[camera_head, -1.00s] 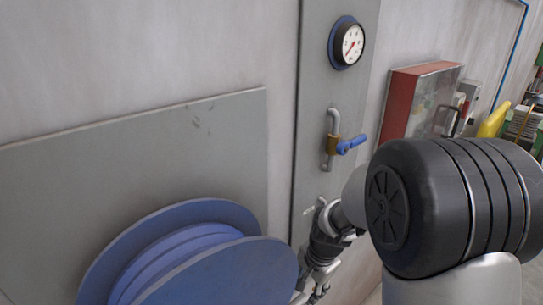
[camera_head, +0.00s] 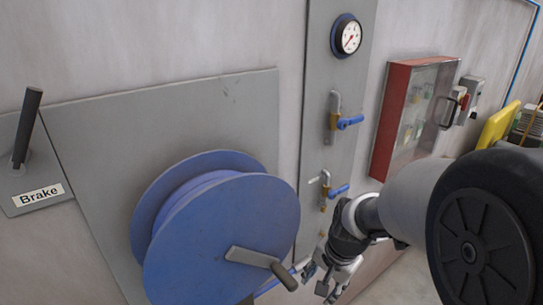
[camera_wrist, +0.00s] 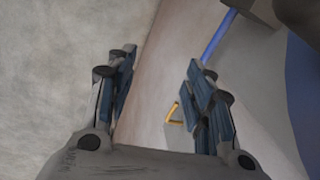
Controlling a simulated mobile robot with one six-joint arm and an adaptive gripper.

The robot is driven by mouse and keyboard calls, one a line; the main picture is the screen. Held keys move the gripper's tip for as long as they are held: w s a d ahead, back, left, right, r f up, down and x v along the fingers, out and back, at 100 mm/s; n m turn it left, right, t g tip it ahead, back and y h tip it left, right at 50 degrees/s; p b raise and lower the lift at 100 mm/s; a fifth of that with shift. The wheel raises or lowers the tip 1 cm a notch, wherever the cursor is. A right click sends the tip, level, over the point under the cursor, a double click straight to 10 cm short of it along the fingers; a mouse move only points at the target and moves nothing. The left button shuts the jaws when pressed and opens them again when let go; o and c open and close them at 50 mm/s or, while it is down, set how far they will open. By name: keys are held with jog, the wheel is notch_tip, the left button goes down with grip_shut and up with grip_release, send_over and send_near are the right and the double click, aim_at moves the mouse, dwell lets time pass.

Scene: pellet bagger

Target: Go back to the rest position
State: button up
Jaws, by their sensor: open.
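My gripper (camera_head: 328,278) is low in the head view, right of the blue hose reel (camera_head: 215,240) and in front of the wall. Its fingers are spread apart and empty in the wrist view (camera_wrist: 160,95). The grey crank handle (camera_head: 262,262) of the reel is left of the gripper; they appear apart. My arm comes in from the right edge and covers the lower right of the head view.
A wall panel holds a gauge (camera_head: 346,36), an upper blue-handled valve (camera_head: 348,122) and a lower one (camera_head: 338,191). A red-framed glass cabinet (camera_head: 387,125) hangs to the right. A brake lever (camera_head: 27,125) stands at the far left. A blue hose (camera_wrist: 217,38) shows in the wrist view.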

jog(key=s+r+n+b, duration=0.1)
jog(key=s+r+n, duration=0.2)
jog(key=s, duration=0.4)
jog(key=s+d+r+n+t+b, duration=0.1)
jog(key=s+r+n, duration=0.2)
jog(key=s, duration=0.4)
jog(key=s+d+r+n+t+h+b, duration=0.1)
jog(key=s+r+n, duration=0.2)
jog(key=s+r, duration=0.2)
jog(key=shift+s, duration=1)
